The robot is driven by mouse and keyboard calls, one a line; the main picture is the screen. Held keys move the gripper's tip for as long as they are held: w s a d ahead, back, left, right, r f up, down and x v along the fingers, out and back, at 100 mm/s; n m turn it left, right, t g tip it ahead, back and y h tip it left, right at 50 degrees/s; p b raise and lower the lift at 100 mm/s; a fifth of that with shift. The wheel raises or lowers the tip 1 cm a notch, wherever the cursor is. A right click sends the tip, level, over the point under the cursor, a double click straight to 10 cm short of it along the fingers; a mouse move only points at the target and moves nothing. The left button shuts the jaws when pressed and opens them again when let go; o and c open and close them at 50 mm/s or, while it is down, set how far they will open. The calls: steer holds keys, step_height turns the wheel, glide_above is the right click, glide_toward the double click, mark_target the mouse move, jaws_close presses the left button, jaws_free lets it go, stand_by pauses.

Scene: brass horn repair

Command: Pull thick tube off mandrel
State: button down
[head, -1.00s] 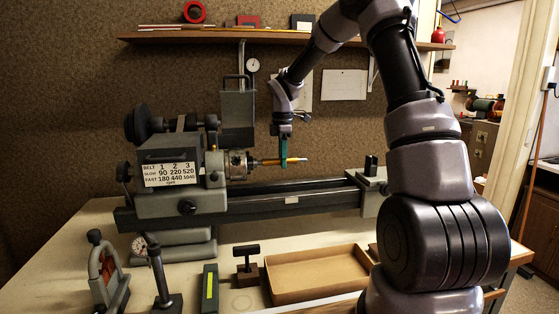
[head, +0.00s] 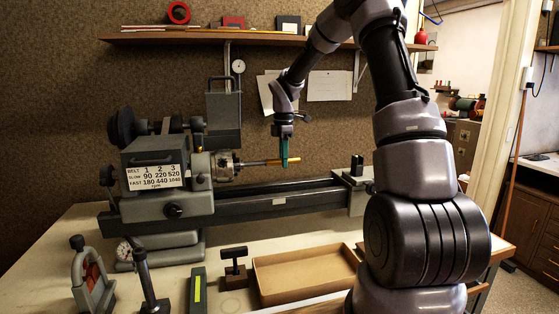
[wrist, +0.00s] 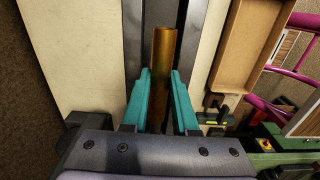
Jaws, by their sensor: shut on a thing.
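The lathe bed (head: 275,199) runs below my gripper, with the tailstock (head: 357,188) to the right. On the bench in front are an open cardboard-coloured tray (head: 262,288), a black T-handled tool (head: 233,265) and a green block (head: 198,290). A shelf (head: 260,36) hangs above.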

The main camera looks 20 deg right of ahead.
steer(key=d, duration=1.3)
steer(key=shift+d, duration=0.4)
stand_by(1.2)
steer(key=s+r, duration=0.5)
stand_by(0.8)
